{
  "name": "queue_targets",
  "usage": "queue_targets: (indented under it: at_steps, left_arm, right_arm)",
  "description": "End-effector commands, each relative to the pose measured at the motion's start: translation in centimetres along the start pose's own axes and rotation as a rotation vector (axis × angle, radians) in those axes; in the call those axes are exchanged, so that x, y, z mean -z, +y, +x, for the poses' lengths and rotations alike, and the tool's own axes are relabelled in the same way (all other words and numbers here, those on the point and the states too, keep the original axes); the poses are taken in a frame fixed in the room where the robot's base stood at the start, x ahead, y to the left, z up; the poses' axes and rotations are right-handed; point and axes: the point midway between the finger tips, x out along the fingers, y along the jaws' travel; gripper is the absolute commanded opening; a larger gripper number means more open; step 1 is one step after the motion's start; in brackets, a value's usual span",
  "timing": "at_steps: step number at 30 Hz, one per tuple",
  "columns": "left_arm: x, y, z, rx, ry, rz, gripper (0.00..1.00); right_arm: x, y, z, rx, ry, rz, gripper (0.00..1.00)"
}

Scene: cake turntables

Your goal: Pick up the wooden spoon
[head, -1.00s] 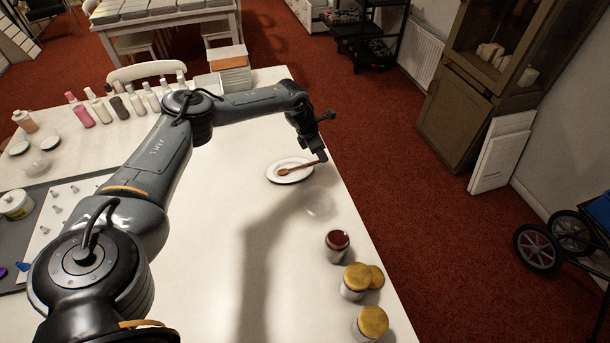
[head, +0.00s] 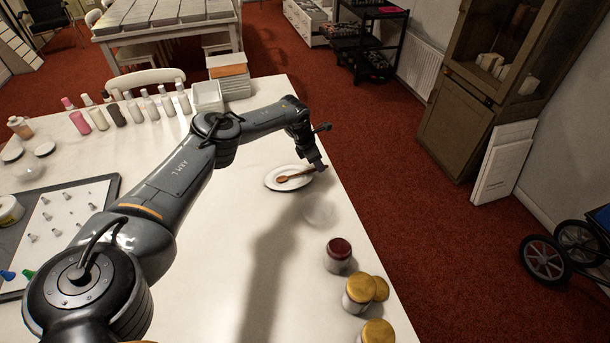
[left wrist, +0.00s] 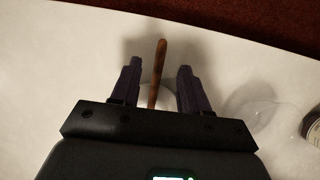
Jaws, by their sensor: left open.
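The wooden spoon (head: 296,176) lies on a small white plate (head: 274,184) near the table's right edge in the head view. Its handle points right, toward my left gripper (head: 319,166). In the left wrist view, my left gripper (left wrist: 158,84) is open, and the spoon's handle (left wrist: 158,70) runs between its two fingers, apart from both. The spoon's bowl end is hidden there behind the gripper body. I cannot tell the height of the fingers above the handle. My right gripper is in neither view.
A clear glass dish (head: 320,211) stands just in front of the plate. A jar with a dark red lid (head: 339,248) and gold-lidded jars (head: 360,289) line the right edge. Several bottles (head: 134,106) stand at the back left. The table's middle is clear.

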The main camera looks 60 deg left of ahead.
Motion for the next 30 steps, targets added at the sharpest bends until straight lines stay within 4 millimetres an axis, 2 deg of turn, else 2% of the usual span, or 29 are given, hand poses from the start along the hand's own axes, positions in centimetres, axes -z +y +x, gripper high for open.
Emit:
queue_targets:
  at_steps: [1, 6, 17, 26, 30]
  left_arm:
    - [0.0, 0.0, 1.0, 0.0, 0.001, 0.001, 0.45]
    - [0.0, 0.1, 2.6, -0.001, 0.0, 0.0, 0.45]
    - [-0.1, 0.1, 2.9, 0.0, -0.001, 0.001, 0.45]
    - [-0.1, 0.1, 2.9, 0.0, -0.001, 0.001, 0.01]
    - [-0.1, 0.1, 2.9, 0.0, -0.001, 0.0, 0.0]
  right_arm:
    - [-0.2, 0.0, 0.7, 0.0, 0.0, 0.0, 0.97]
    - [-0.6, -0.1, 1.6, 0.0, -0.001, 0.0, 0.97]
    - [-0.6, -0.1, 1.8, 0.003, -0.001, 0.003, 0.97]
    - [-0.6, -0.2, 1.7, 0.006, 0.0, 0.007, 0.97]
    - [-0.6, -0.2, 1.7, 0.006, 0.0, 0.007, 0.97]
